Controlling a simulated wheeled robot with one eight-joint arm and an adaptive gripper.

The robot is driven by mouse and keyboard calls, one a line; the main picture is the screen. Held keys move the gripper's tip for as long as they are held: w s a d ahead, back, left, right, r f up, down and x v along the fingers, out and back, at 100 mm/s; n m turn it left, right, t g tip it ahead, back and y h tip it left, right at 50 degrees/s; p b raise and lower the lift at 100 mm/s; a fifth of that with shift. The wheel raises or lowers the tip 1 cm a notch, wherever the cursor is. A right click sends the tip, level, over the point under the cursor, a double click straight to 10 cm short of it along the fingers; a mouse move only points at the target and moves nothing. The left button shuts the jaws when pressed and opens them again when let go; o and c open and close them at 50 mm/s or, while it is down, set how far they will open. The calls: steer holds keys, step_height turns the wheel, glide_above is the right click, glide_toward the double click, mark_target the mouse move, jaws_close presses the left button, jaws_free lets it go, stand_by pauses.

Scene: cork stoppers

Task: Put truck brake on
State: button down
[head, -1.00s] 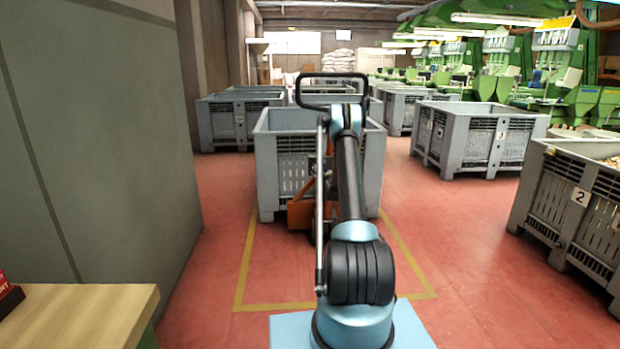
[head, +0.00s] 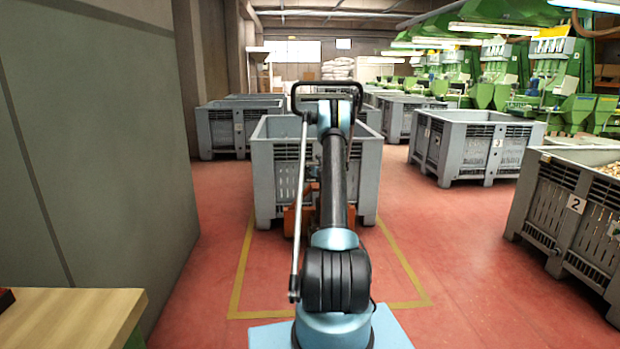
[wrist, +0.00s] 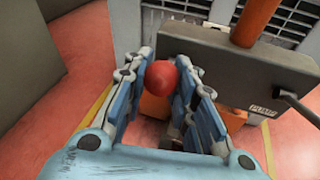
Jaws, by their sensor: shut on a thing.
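The orange truck (head: 290,222) stands low in front of a grey bin, mostly hidden behind my arm in the head view. A black loop handle (head: 327,86) rises above the arm's top. In the wrist view, a round red knob (wrist: 160,78) sits between the blue finger pads of my gripper (wrist: 168,72), which is shut on it. Beside the right finger are a dark grey box (wrist: 225,68) marked PUMP and an orange post (wrist: 254,22). The knob's stem is hidden. My gripper is hidden in the head view.
The grey bin (head: 268,175) is close behind the truck. A grey wall panel (head: 90,150) and a wooden table (head: 65,325) are on the left. Bins numbered 3 (head: 470,150) and 2 (head: 560,205) stand right. Red floor lies open between them.

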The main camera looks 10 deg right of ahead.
steer(key=shift+w+d+r, duration=0.25)
steer(key=shift+w+r, duration=0.1)
steer(key=shift+r, duration=0.05)
steer(key=shift+a, duration=0.15)
steer(key=c, duration=1.6)
jaws_free()
steer(key=o, duration=0.3)
steer(key=shift+r, duration=0.15)
steer(key=shift+s+r, duration=0.1)
steer(key=shift+r, duration=0.05)
steer(key=shift+f, duration=0.2)
steer(key=shift+s, duration=0.3)
steer(key=v, duration=1.1)
